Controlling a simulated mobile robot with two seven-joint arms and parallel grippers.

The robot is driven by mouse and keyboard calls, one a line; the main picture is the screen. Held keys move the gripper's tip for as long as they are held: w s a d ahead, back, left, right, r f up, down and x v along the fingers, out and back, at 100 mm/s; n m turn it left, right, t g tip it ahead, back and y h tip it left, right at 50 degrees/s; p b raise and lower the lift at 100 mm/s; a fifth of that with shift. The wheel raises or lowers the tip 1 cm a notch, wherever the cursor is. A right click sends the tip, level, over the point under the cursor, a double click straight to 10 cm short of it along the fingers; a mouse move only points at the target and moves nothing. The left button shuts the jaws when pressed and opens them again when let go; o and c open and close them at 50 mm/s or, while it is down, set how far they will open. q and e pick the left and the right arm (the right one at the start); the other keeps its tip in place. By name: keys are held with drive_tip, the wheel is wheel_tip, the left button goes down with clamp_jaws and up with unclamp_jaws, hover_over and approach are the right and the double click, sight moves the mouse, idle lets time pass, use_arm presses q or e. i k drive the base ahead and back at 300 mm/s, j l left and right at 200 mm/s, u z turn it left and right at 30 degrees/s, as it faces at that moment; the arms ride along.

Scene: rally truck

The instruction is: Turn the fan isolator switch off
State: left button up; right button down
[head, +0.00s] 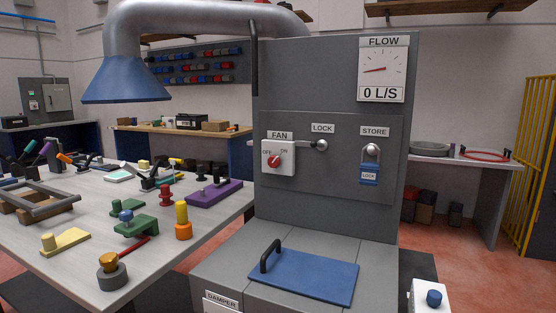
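The fan isolator switch (286,168) is a pale box under a FAN label on the front of the grey cabinet (335,80). Its red round knob (274,161) sits between the OFF mark at left and the ON mark at right; its exact pointing direction is too small to tell. A small metal lever or hasp (318,145) sticks out at the switch's right, below the LOCK label. A blue padlock (369,174) hangs under the STORE label. The FLOW gauge (383,72) reads 0 L/S. Neither of my grippers shows.
A blue panel with a black handle (300,276) lies on the cabinet's lower ledge. The left workbench (75,265) holds several clamps and coloured parts. A white box with a blue knob (432,299) stands at lower right. Red floor (450,235) shows at right.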

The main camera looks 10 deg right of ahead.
sight(273, 161)
drive_tip(key=i+j+z, duration=0.15)
drive_tip(key=i, duration=0.35)
drive_tip(key=i+j+z, duration=0.1)
drive_tip(key=i, duration=0.35)
drive_tip(key=j, duration=0.1)
